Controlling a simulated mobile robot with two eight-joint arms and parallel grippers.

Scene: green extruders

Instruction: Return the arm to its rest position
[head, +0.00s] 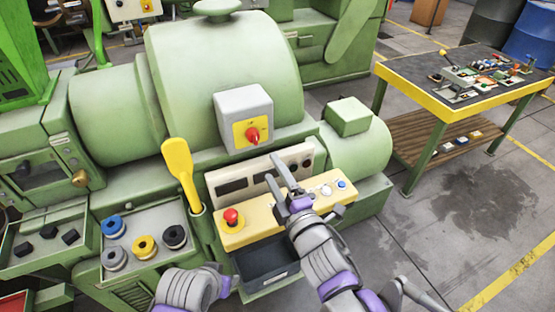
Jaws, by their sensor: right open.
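My right gripper (271,166) is open, with its two grey fingers over the control panel of the green extruder (225,70). No object shows between the fingers. I cannot tell whether they touch the panel. My right arm (322,258) reaches up from the bottom of the head view, grey with purple joints. My left arm (186,288) shows only as grey and purple links at the bottom edge, and its gripper is not in view.
The yellow panel (262,227) carries a red button (231,216) above a dark open bin (268,263). Trays with spools (145,247) lie further left. A workbench (420,72) stands right; the floor between is clear.

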